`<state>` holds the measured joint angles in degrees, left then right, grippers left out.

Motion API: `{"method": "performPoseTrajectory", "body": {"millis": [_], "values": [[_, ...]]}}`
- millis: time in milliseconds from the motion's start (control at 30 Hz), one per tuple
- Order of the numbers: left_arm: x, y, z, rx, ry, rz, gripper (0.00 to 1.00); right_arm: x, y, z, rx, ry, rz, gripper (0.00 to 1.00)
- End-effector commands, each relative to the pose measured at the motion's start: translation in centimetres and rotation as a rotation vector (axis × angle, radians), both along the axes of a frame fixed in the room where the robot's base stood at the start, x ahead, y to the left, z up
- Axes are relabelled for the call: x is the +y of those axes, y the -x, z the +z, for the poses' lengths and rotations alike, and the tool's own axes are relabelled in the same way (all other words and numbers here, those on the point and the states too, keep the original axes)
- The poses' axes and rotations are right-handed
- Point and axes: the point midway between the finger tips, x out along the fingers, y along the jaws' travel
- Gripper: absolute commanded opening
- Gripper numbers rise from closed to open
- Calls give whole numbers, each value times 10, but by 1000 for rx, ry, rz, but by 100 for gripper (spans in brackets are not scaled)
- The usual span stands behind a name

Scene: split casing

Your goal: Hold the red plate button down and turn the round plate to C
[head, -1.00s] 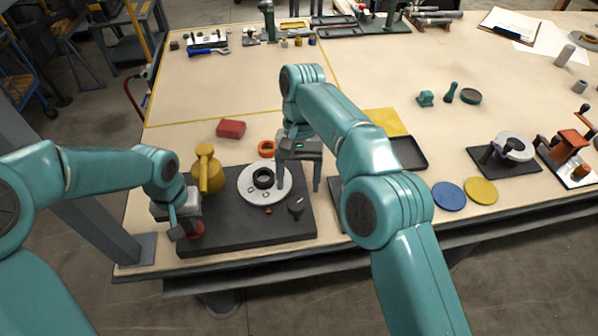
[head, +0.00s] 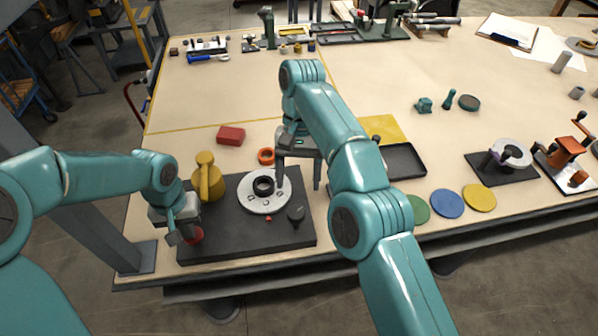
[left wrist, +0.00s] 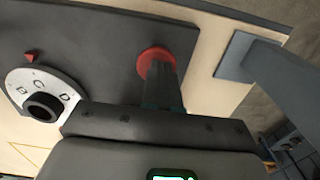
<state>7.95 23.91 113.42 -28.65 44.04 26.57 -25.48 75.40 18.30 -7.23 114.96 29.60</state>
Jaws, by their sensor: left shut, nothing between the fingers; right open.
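The white round plate (head: 251,205) with a black hub (head: 263,186) lies on a dark base (head: 245,238). The red button (head: 196,236) is at the base's front left. My left gripper (head: 174,239) is shut and empty, its tips at the red button (left wrist: 152,56), seemingly against it; how far down it is, I cannot tell. My right gripper (head: 298,184) is open, its left finger near the round plate's right edge.
A yellow part (head: 208,180) stands at the base's left rear and a dark knob (head: 296,213) at its right. An orange ring (head: 266,156) and a red block (head: 231,135) lie behind. A black tray (head: 404,160) is right of my right arm.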

Motion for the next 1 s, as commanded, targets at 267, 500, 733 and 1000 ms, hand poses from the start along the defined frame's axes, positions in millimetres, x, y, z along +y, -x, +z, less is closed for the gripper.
{"method": "performPoseTrajectory", "body": {"millis": [267, 500, 733, 1000], "values": [[2, -6, 71, -20, -3, 2, 0, -1, 1, 13, 1, 0, 0, 70], [2, -7, 114, -18, -2, 1, 0, 0, 0, 11, 0, 0, 0, 70], [3, -6, 127, -16, -2, 1, 0, 0, 0, 11, -1, 0, 0, 70], [3, -6, 127, -16, -2, 2, 0, 0, 0, 11, 0, 0, 0, 70]]}}
